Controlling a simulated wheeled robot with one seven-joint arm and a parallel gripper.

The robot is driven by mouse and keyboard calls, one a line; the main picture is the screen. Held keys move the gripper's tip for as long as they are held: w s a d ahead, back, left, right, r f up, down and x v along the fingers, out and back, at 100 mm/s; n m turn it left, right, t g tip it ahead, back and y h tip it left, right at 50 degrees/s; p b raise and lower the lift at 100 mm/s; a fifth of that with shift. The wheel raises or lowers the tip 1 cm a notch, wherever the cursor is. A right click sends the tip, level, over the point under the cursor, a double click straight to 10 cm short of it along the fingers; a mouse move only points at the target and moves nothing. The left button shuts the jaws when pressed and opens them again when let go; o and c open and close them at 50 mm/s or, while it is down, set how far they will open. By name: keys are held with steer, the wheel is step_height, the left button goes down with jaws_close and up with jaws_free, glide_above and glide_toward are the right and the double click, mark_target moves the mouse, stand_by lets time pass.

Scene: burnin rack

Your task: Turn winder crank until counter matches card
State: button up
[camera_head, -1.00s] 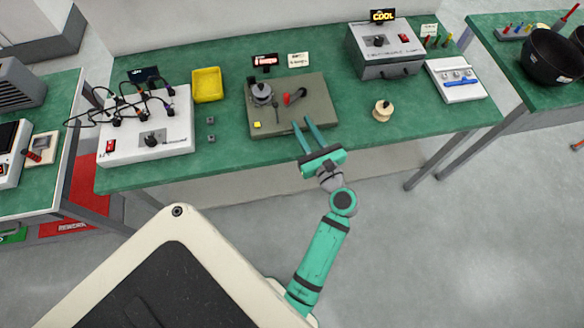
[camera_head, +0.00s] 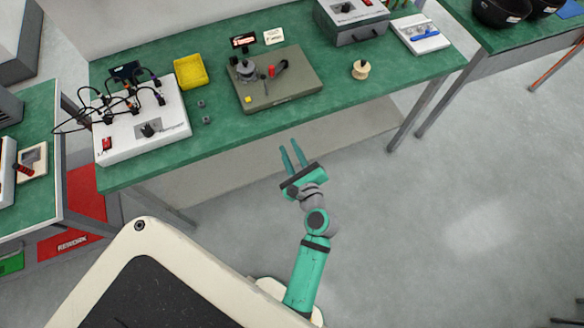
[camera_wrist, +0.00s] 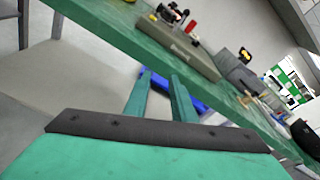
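The winder is a flat olive-grey base (camera_head: 302,86) on the green bench, carrying a grey spool (camera_head: 245,68) and a crank (camera_head: 281,66) with a red knob (camera_head: 271,72). Behind it stand a small dark counter display (camera_head: 243,41) and a white card (camera_head: 274,36); their digits are too small to read. The winder base also shows in the wrist view (camera_wrist: 190,52), beyond the fingers. My gripper (camera_head: 289,144) is open and empty, its two fingers apart. It is in front of the bench's front edge, clear of the winder and crank.
The green bench (camera_head: 225,138) also holds a yellow bin (camera_head: 190,72), a white wired box (camera_head: 165,130), a wooden spool (camera_head: 361,70), a grey oven-like box (camera_head: 352,27) and a white tray (camera_head: 420,36). Open floor lies in front of the bench.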

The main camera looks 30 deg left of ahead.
steer(key=shift+n+t+h, duration=0.4)
steer(key=shift+n+h, duration=0.2)
steer(key=shift+h, duration=0.1)
steer(key=shift+s+d+f, duration=0.35)
steer(key=shift+s+d, duration=0.05)
steer(key=shift+d, duration=0.2)
steer(key=shift+s+d+f, duration=0.35)
steer(key=shift+d, duration=0.2)
steer(key=shift+s+d+f, duration=0.35)
steer(key=shift+s+d, duration=0.05)
steer(key=shift+d, duration=0.2)
